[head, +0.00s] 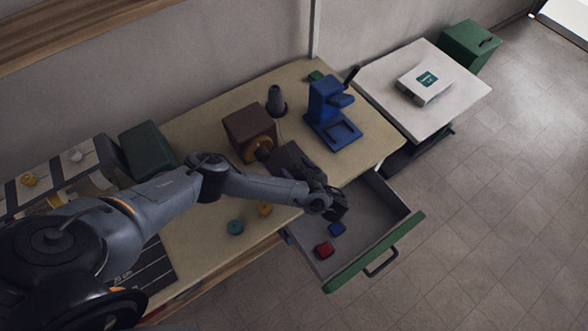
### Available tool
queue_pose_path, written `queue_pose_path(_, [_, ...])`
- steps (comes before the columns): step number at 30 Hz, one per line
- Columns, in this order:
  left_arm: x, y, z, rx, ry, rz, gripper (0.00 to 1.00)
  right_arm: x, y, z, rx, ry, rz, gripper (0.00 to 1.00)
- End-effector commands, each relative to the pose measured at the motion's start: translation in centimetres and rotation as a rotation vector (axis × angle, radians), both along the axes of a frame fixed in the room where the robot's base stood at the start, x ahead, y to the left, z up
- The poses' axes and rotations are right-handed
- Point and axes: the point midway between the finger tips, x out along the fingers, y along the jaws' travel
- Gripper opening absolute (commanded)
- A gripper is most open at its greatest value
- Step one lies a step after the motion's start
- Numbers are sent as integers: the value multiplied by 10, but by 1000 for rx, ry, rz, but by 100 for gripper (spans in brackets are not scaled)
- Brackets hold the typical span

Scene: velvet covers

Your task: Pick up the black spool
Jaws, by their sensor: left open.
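I cannot make out a black spool for certain; the arm and gripper hide part of the bench and drawer. My left gripper (338,212) is at the bench's front edge, over the near-left part of the open drawer (392,212). It is dark and small here, open, with nothing visible held in it. A blue piece (337,229) and a red piece (324,250) lie on the drawer floor just below it. My right gripper is not in view.
A blue press-like device (331,112), a dark grey cone (276,101) and a brown box-shaped machine (249,132) stand on the wooden bench (205,117). A dark green box (147,148) is at left. A white side table (465,95) bears a white box (424,86).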

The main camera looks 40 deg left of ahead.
Motion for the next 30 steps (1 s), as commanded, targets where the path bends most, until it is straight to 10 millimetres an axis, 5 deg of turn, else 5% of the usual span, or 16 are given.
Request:
queue_pose_path(8, [1,3,0,0,0,-1,74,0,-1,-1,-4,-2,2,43])
queue_pose_path(20, [1,2,0,0,0,0,16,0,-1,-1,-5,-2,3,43])
queue_pose_path(30, [1,2,1,0,0,0,14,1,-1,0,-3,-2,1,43])
